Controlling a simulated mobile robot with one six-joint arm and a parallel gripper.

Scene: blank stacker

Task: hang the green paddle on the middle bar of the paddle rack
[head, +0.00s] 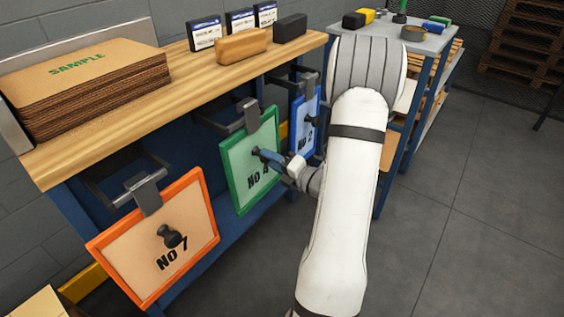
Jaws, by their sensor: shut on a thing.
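My gripper (268,159) is shut on the paddle's knob at the front of the board; the jaws cover most of the knob. The paddle's grey hook (247,113) is at the middle bar (212,122) of the paddle rack. I cannot tell whether the hook bears on the bar. An orange paddle (195,215) marked No 7 hangs at the near bar (118,192), and a blue paddle (303,137) marked No 2 at the far one.
The bench top (120,110) holds a stack of cardboard sheets (90,90), a tan block (241,46), a dark block (290,27) and small boxes (205,33). A grey side table (425,42) with small items stands behind my arm. The floor at right is clear.

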